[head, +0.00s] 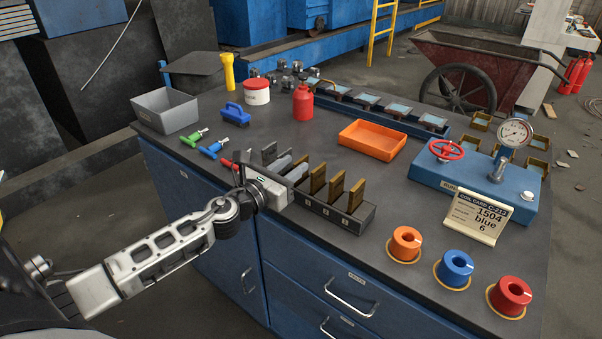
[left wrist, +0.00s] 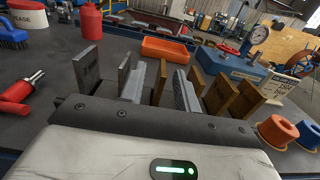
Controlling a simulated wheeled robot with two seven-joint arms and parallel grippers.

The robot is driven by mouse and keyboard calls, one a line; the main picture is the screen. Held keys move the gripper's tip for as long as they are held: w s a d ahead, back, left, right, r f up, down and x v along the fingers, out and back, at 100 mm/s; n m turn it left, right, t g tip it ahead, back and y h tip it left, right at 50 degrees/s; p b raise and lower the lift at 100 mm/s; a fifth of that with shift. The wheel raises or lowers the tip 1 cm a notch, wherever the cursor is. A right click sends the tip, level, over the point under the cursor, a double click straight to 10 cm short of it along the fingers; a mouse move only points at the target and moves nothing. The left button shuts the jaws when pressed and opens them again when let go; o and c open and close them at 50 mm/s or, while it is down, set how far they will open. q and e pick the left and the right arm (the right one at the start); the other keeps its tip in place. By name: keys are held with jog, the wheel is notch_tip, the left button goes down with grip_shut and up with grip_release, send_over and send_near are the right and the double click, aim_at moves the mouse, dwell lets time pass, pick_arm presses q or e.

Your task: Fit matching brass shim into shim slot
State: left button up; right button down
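A dark rack (head: 345,220) near the bench's front edge holds a row of upright shims. Grey shims (left wrist: 87,70) stand at its left, and brass shims (head: 336,187) stand to the right. My left gripper (head: 291,166) reaches over the rack's left part from the front. In the left wrist view its two grey fingers (left wrist: 159,90) are spread apart, with a brown shim edge visible between them; I cannot see them touching it. The gripper body hides part of the rack. A card (head: 478,217) reads "1504 blue 6". I cannot clearly identify the shim slot. My right gripper is out of view.
A blue fixture (head: 470,190) with a red handwheel and gauge (head: 515,133) stands right. An orange tray (head: 371,141) lies behind the rack. Orange, blue and red rings (head: 509,296) sit front right. Screwdrivers (head: 214,149) and a grey bin (head: 165,110) are left.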

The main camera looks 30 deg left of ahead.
aim_at(306, 156)
pick_arm(q)
jog(key=shift+w+r, duration=0.15)
jog(key=shift+w, duration=0.2)
jog(key=w, duration=0.3)
jog(key=w+p, duration=0.1)
jog(key=shift+w+d, duration=0.25)
jog(key=shift+d, duration=0.1)
grip_shut()
